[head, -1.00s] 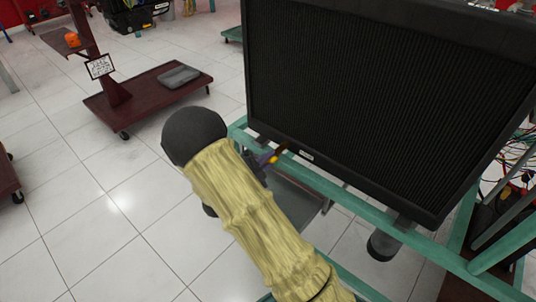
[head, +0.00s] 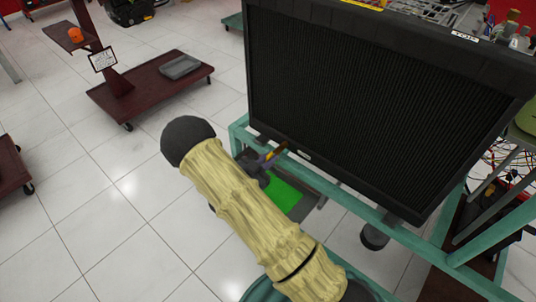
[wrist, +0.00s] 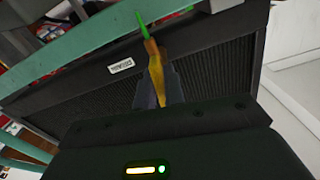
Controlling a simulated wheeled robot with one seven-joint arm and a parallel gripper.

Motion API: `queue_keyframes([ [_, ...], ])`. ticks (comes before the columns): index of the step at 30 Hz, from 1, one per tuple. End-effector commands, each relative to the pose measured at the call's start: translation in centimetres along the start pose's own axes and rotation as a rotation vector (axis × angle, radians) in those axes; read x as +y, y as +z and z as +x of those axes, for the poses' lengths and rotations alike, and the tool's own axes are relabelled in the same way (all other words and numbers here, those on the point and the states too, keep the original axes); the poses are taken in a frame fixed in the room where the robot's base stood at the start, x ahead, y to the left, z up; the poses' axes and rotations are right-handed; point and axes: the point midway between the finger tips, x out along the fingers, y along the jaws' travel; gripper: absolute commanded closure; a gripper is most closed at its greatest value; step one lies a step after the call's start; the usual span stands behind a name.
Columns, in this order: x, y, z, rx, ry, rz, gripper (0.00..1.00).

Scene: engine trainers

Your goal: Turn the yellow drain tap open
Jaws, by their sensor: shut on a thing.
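The yellow drain tap (head: 274,154) sits at the lower edge of the black radiator (head: 370,105). It also shows in the wrist view (wrist: 155,72), upright between the two grey fingers. My gripper (head: 264,159) is shut on the tap; the wrist view shows its fingers (wrist: 157,92) on both sides of it. A bright green streak (wrist: 141,22) comes from the tap's brownish end. Bright green (head: 285,196) covers part of the grey tray below the tap. My forearm hides part of the tray and stand.
The teal frame (head: 345,192) carries the radiator and runs close to my gripper. A dark red cart (head: 135,98) with a grey folded item (head: 180,67) stands at the left back. The tiled floor between is clear.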

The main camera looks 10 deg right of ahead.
Motion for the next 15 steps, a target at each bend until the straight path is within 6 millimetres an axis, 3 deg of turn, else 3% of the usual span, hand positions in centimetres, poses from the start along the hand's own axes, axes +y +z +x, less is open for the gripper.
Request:
queue_keyframes([
  [15, 0.07, 0.29, -0.18, -0.007, 0.000, -0.168, 1.00],
])
